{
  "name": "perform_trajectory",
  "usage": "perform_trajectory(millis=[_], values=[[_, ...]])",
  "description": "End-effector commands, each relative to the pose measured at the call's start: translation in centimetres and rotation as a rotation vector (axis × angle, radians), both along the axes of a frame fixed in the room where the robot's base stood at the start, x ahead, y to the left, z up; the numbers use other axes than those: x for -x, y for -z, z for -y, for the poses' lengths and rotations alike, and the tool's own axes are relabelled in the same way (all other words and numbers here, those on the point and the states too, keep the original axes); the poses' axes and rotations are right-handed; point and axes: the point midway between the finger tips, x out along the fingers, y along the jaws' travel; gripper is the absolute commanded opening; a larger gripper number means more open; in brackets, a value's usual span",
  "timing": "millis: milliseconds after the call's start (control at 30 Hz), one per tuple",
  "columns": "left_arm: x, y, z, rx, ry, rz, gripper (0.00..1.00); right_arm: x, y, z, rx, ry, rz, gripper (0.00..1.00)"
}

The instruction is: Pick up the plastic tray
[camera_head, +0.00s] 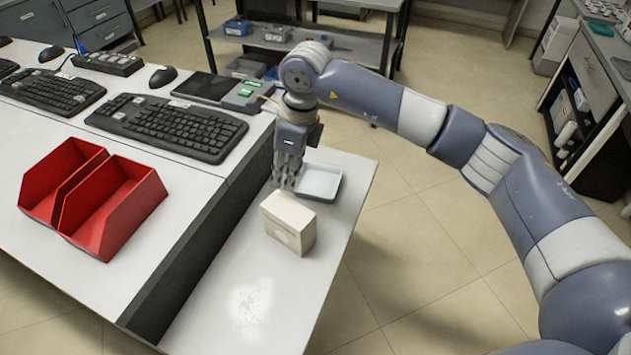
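The plastic tray (322,182) is a shallow, pale blue-white rectangular tray. It lies on the narrow white side shelf, at the shelf's far part. My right gripper (286,183) points down at the tray's left edge, with its fingers beside or over that edge. The fingers look close together, but I cannot tell whether they are closed on the rim. Part of the tray's left side is hidden behind the gripper. My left gripper is not in view.
A cream box (289,222) stands just in front of the tray, close to the gripper. Two red bins (118,210) and several black keyboards (168,124) are on the higher white table at left. The near part of the side shelf (262,305) is clear.

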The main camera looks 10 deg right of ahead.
Motion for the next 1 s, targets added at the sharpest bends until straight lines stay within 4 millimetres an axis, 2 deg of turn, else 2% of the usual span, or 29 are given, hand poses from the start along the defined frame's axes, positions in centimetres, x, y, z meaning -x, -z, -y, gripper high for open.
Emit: perform_trajectory(millis=[33,100,233,367,600,767,1000], values=[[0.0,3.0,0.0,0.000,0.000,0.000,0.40,-0.9,2.4,2.2,0.085,0.020,0.017,0.26],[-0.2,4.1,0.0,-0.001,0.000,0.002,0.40,-1.5,2.9,4.0,0.152,0.039,0.026,0.26],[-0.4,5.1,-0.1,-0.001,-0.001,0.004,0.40,-2.0,3.3,5.8,0.218,0.059,0.035,0.26],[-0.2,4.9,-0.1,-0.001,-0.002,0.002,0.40,-2.2,4.1,6.5,0.238,0.066,0.033,0.26],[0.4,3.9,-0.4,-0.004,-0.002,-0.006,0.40,-2.6,7.6,6.7,0.237,0.066,0.032,0.26],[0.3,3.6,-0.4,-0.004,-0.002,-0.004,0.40,-2.7,8.7,6.7,0.236,0.064,0.035,0.26],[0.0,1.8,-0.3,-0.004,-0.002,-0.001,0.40,-2.9,11.9,6.9,0.235,0.065,0.032,0.26]])
